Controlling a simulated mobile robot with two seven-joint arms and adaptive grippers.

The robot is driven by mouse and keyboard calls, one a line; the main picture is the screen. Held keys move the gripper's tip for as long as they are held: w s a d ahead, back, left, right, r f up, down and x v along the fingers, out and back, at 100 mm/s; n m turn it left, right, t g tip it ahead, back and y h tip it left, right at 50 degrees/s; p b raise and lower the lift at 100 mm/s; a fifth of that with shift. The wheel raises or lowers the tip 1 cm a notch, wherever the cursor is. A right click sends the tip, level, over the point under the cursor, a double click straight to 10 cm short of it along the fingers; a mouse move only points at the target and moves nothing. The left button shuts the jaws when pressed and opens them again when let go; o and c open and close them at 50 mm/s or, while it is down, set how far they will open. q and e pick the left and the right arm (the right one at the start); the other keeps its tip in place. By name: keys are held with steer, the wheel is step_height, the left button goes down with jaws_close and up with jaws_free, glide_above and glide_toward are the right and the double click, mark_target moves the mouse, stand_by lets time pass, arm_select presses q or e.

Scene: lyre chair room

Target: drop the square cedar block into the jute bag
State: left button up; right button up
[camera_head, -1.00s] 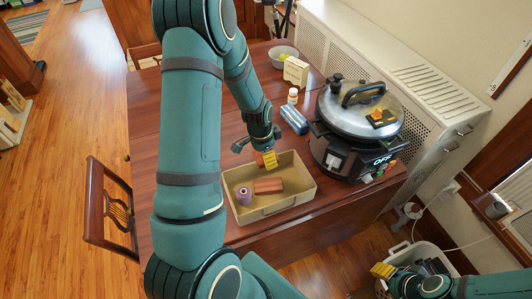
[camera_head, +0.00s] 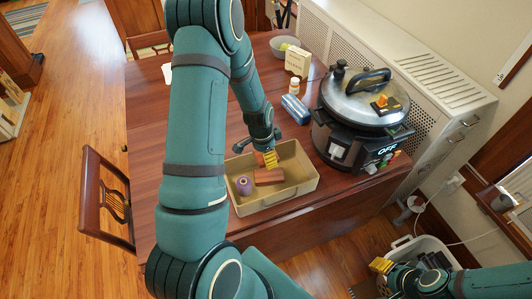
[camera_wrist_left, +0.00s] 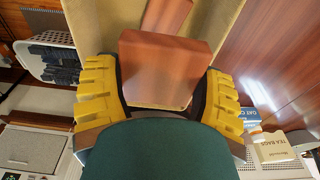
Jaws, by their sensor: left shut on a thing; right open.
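My left gripper (camera_head: 269,158) is at the tan tray's back part, pointing down. Its yellow fingers are shut on a reddish-brown square block (camera_wrist_left: 165,70), which fills the space between them in the left wrist view. In the head view only an orange edge of this block (camera_head: 259,158) shows beside the fingers. Another reddish block (camera_head: 269,176) lies in the tray (camera_head: 292,198); it shows beyond the held block in the left wrist view (camera_wrist_left: 167,15). My right gripper (camera_head: 382,266) is open at lower right, by a pale basket. I cannot make out a jute bag.
A purple spool (camera_head: 244,185) sits in the tray. A large cooker (camera_head: 360,115) stands right of it. A blue-and-white box (camera_head: 295,109), a small bottle (camera_head: 294,87), a cream box (camera_head: 298,63) and a bowl (camera_head: 285,46) stand behind. A pale basket (camera_head: 440,244) is at lower right.

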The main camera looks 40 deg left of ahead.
arm_select(q)
steer(key=o, duration=1.1)
steer(key=shift+r, duration=0.1)
steer(key=r, duration=0.4)
steer(key=s+r, duration=0.1)
steer(key=r, duration=0.6)
steer(key=shift+s+a+r, duration=0.15)
steer(key=shift+a+r, duration=0.15)
steer(key=shift+r, duration=0.05)
steer(key=s+d+f+n+h+b, duration=0.1)
steer(key=s+d+f+n+b, duration=0.1)
steer(key=d+f, duration=0.5)
steer(key=s+d+f+n+h+b, duration=0.1)
steer(key=s+d+f+n+b, duration=0.1)
steer(key=d+f, duration=0.5)
steer(key=s+d+f+n+h+b, duration=0.1)
steer(key=s+d+f+n+b, duration=0.1)
steer(key=d+f, duration=0.6)
steer(key=shift+s+d+n+t, duration=0.15)
steer(key=shift+s+d+n, duration=0.1)
steer(key=shift+d, duration=0.7)
steer(key=shift+s+d+n+t, duration=0.1)
steer(key=shift+s+d+n, duration=0.1)
steer(key=shift+d, duration=0.8)
steer(key=shift+s+d+n+t, duration=0.15)
steer(key=shift+d+n, duration=0.1)
steer(key=shift+d, duration=0.7)
